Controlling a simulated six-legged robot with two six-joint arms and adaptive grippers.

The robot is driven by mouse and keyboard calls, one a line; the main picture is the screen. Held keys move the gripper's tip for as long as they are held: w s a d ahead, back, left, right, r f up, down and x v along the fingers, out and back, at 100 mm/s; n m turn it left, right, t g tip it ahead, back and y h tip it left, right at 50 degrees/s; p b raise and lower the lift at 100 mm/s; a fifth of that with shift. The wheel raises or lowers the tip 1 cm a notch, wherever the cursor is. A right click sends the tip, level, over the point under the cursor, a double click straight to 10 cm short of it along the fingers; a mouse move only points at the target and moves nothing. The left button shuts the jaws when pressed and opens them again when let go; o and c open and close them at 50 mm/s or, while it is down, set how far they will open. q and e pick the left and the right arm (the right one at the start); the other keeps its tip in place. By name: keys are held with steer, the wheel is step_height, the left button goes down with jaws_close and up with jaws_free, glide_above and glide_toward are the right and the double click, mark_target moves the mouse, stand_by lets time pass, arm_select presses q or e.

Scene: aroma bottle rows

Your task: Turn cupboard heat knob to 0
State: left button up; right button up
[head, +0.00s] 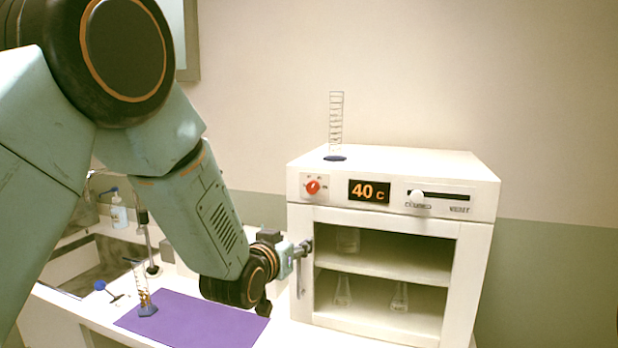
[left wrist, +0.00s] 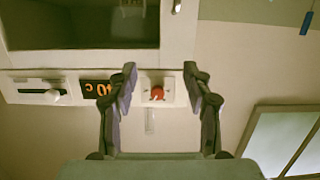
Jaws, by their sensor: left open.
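The white cupboard (head: 465,205) stands at the right with its front toward me. Its red heat knob (head: 313,187) sits on a small white plate at the upper left of the front. The display (head: 369,191) beside it reads 40 c. My left gripper (head: 302,249) is below the knob, in front of the cupboard's left edge. In the left wrist view, which looks upside down, the left gripper (left wrist: 160,76) is open, with the red knob (left wrist: 157,93) framed between its fingers. No contact with the knob shows. My right gripper is not in view.
A slider (head: 417,196) is right of the display. A tall glass cylinder (head: 336,125) stands on the cupboard top. Flasks (head: 399,297) stand inside. A purple mat (head: 195,322) with another cylinder (head: 147,309) lies on the counter at left, near a sink (head: 85,265).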

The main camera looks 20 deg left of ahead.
mark_target(312, 188)
arm_select(q)
steer(key=w+r+t, duration=0.3)
steer(key=r, duration=0.5)
steer(key=w, duration=0.2)
steer(key=w+p, duration=0.1)
steer(key=w, duration=0.3)
steer(key=shift+w+d+r, duration=0.1)
steer(key=shift+w+d, duration=0.2)
steer(key=shift+w, duration=0.8)
steer(key=shift+s, duration=0.1)
steer(key=shift+c, duration=0.3)
steer(key=shift+c, duration=0.9)
jaws_close()
